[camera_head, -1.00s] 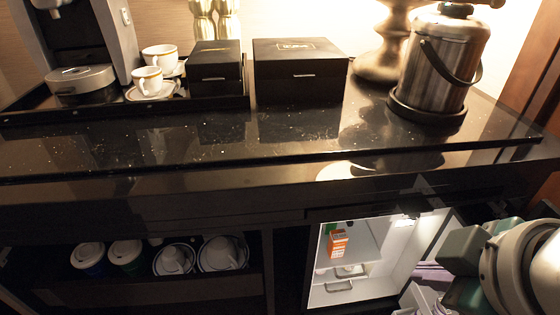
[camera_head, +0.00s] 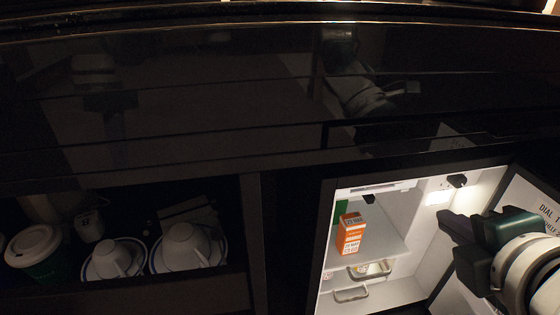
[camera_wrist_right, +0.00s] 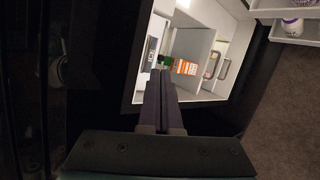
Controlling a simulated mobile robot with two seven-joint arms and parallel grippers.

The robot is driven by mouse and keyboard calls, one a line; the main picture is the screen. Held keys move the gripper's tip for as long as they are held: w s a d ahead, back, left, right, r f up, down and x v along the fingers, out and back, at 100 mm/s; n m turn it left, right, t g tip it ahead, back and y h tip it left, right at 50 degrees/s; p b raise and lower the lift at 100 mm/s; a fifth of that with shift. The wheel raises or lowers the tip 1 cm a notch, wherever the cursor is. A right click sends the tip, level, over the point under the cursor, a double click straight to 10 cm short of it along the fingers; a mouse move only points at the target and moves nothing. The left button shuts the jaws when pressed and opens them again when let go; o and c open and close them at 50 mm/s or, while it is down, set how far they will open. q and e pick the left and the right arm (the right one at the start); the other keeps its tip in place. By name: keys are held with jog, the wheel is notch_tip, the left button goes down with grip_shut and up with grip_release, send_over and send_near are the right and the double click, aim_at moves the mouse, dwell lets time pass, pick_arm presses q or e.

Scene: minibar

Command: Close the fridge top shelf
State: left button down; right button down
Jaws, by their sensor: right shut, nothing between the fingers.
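The open fridge (camera_head: 325,240) is at the lower right in the head view, lit inside. Its top shelf (camera_head: 385,240) is a pale panel with an orange and white carton (camera_head: 351,232) standing on it. The carton also shows in the right wrist view (camera_wrist_right: 186,67). My right gripper (camera_head: 447,226) is in front of the fridge's right side, near the open door, apart from the shelf. Its fingers (camera_wrist_right: 160,75) are together and empty in the right wrist view, pointing toward the fridge interior. My left gripper is not in view.
The fridge door (camera_head: 530,210) stands open at the right, behind my right arm. Two drawer handles (camera_head: 350,294) show below the shelf. White cups (camera_head: 185,245) and a lidded cup (camera_head: 38,250) stand in the dark cabinet at left. A white drawer or bin (camera_wrist_right: 290,8) shows at the wrist view's upper right.

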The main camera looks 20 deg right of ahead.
notch_tip(320, 180, down, 18)
jog(key=w+n+t+b, duration=0.25)
jog(key=n+b, duration=0.65)
jog(key=b, duration=0.6)
jog(key=n+t+y+b, duration=0.2)
jog(key=n+y+b, duration=0.1)
jog(key=n+b, duration=0.8)
send_near(332, 258)
jog(key=w+f+m+b, duration=0.2)
jog(key=w, duration=0.1)
jog(key=shift+w+d+g, duration=0.2)
jog(key=shift+d+g, duration=0.05)
jog(key=shift+d, duration=0.1)
jog(key=shift+w, duration=0.1)
jog(key=w, duration=0.2)
jog(key=w+d, duration=0.1)
jog(key=w, duration=0.1)
jog(key=shift+w+b, duration=0.15)
jog(key=shift+b, duration=0.25)
jog(key=shift+d, duration=0.1)
